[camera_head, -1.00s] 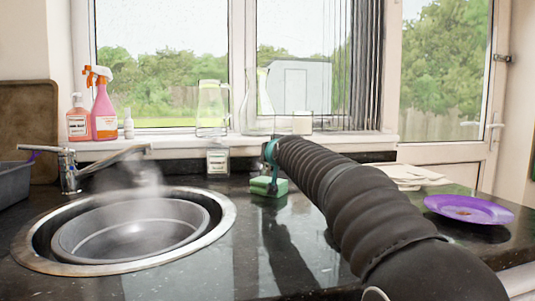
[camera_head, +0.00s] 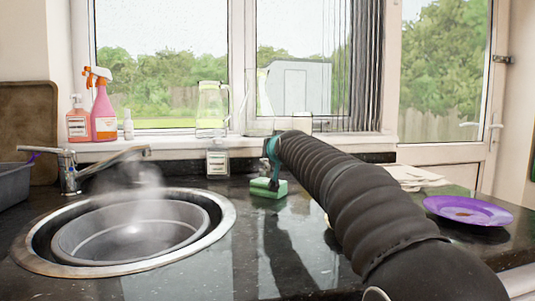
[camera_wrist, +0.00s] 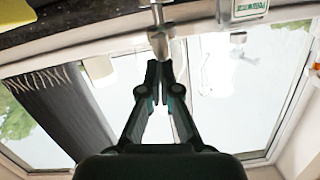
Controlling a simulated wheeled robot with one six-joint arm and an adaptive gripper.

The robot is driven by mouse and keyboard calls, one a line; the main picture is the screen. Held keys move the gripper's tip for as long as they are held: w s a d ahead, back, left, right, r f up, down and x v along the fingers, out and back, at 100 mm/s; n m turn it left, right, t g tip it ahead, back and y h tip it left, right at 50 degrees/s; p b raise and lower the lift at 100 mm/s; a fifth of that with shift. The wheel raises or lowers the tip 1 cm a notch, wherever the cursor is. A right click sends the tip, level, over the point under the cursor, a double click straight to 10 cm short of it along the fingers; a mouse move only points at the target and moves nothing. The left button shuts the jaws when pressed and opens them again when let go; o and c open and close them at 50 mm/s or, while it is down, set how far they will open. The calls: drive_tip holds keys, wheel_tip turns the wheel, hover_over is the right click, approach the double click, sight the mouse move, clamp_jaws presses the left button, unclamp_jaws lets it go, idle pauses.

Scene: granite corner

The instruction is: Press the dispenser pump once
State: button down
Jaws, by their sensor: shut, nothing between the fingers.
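In the wrist view, which shows the scene upside down, a metal stem with a pale, rounded head (camera_wrist: 160,45) stands in line with my fingers and looks like the dispenser pump. My gripper (camera_wrist: 160,68) is shut and empty, its dark fingertips close to that head; I cannot tell whether they touch it. In the head view my gripper (camera_head: 271,165) shows as a teal and dark piece at the arm's end, by the green sponge. I cannot make out the pump there; my arm covers much of that area.
A small labelled bottle (camera_head: 217,160) stands left of my gripper; a green sponge (camera_head: 262,187) lies on the counter. A sink (camera_head: 228,212) with a steaming basin and a tap (camera_head: 68,172) are at the left. A purple plate (camera_head: 440,204) is at the right. Spray bottles stand on the sill.

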drive_tip(key=r+b+v, duration=0.1)
drive_tip(key=b+v, duration=0.1)
drive_tip(key=v, duration=0.8)
drive_tip(key=shift+r, duration=0.3)
drive_tip(key=shift+s+d, duration=0.1)
